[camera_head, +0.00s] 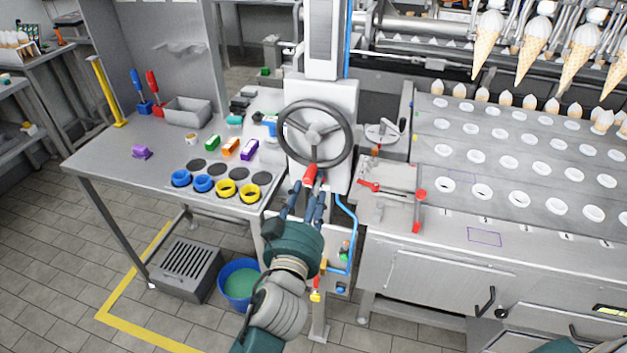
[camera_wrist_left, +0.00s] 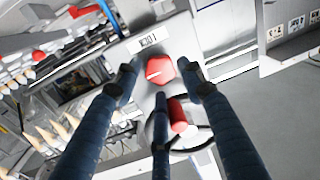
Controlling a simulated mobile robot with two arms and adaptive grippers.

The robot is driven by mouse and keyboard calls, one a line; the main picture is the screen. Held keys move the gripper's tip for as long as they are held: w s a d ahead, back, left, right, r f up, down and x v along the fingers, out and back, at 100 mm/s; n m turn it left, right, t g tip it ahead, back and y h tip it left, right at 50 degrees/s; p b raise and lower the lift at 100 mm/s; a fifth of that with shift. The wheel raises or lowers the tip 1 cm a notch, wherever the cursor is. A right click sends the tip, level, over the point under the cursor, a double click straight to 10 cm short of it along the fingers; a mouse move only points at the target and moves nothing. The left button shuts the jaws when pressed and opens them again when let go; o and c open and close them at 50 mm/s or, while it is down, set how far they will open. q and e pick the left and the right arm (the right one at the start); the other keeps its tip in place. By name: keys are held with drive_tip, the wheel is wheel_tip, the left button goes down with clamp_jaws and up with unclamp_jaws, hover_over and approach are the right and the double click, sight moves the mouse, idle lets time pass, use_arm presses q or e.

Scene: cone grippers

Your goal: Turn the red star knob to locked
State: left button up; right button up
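The red star knob (camera_wrist_left: 158,70) shows in the left wrist view on a grey panel, with a white pointer line on its face and a small marked label plate (camera_wrist_left: 147,39) above it. My left gripper (camera_head: 307,192) is open, its dark blue fingers spread. In the left wrist view, two fingertips are on either side of the knob and a third is below it. I cannot tell whether they touch it. In the head view I cannot make out the knob; the gripper covers that spot. My right gripper is not in view.
A handwheel (camera_head: 316,132) with a red grip (camera_head: 311,173) is close above my left gripper; the red grip also shows in the left wrist view (camera_wrist_left: 177,115). A blue hose (camera_head: 352,225) hangs to the right. A table with colored cups (camera_head: 227,187) is at left.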

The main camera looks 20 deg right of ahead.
use_arm(q)
drive_tip(key=shift+x, duration=1)
drive_tip(key=c, duration=0.9)
drive_tip(key=shift+o, duration=0.2)
drive_tip(key=shift+m, duration=0.4)
drive_tip(key=shift+m+h+b, duration=0.25)
drive_tip(key=shift+m+h, duration=0.15)
drive_tip(key=shift+m, duration=3.6)
drive_tip(key=shift+m+h+b, duration=0.25)
drive_tip(key=shift+m+h, duration=0.15)
drive_tip(key=shift+m, duration=3.9)
